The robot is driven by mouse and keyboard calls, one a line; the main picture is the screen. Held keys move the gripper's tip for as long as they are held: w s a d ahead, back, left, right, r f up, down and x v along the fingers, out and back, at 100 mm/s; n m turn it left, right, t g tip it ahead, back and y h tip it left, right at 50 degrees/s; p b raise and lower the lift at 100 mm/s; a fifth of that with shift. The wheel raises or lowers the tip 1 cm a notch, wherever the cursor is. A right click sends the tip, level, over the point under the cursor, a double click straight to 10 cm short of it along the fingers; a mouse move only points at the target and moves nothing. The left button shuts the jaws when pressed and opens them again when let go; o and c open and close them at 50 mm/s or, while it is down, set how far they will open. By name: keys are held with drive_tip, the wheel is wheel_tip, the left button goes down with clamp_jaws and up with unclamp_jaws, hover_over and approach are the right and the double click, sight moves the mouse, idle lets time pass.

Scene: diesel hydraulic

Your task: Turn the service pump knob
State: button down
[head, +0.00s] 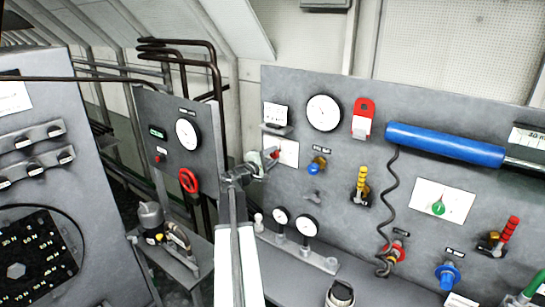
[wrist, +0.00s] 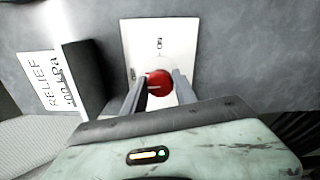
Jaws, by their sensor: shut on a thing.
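A round red knob (wrist: 159,83) with a pale pointer mark sits on a white plate (wrist: 188,35) fixed to a grey panel. The plate's small black marking is too small to read surely. My gripper (wrist: 157,78) has one finger on each side of the knob and is shut on it. In the head view my gripper (head: 264,163) reaches the left part of the panel, where a bit of the red knob (head: 275,154) shows in front of the white plate (head: 290,152). My fingers and wrist hide part of the knob.
A dark block with a "RELIEF" label (wrist: 52,85) stands close left of my gripper. A blue knob (head: 314,167), a yellow-handled lever (head: 361,182), a red cover (head: 362,118) and a blue cylinder (head: 445,144) are to the right.

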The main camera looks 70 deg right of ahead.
drive_tip(key=c, duration=1)
unclamp_jaws()
drive_tip(key=shift+o, duration=0.2)
drive_tip(key=v, duration=0.7)
drive_tip(key=shift+a, duration=0.35)
drive_tip(key=shift+w, duration=0.15)
